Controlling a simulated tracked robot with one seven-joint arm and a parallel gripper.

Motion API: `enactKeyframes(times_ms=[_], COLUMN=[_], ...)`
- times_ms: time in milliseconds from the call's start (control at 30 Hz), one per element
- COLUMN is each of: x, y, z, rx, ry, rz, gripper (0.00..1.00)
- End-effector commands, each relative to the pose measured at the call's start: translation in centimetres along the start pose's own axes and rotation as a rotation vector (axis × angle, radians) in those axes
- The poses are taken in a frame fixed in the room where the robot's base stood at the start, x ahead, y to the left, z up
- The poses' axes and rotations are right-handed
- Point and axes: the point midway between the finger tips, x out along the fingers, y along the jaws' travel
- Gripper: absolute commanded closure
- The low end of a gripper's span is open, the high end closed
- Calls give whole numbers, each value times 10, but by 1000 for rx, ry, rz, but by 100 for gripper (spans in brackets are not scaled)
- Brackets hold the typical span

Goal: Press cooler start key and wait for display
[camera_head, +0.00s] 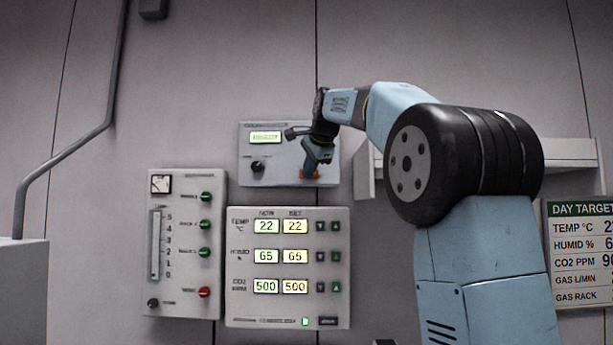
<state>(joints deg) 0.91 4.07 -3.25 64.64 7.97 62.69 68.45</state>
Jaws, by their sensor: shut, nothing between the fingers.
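The cooler panel (270,178) appears to be the upper grey box on the wall. It has a lit green display (265,137) whose text is too small to read, and a black knob (258,166). My gripper (309,174) is shut and empty, pointing down in front of the right part of this box. The gripper covers the box's right side, so a start key there is hidden. I cannot tell whether the tips touch it.
Below are a panel (290,212) with lit readouts 22, 65 and 500 in paired columns, and a gauge panel (180,300) with green and red knobs. A shelf (580,152) and a "DAY TARGET" sign (580,250) are at the right. A grey pipe (70,152) runs at left.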

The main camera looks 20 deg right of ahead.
Motion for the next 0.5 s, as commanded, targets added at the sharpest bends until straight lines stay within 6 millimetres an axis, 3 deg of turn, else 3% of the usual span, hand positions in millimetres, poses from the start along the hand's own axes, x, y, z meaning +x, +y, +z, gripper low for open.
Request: enactKeyframes(times_ms=[500], x=[3], y=[-4], z=[-4], rx=[0], ry=[0], rz=[0], gripper=[100])
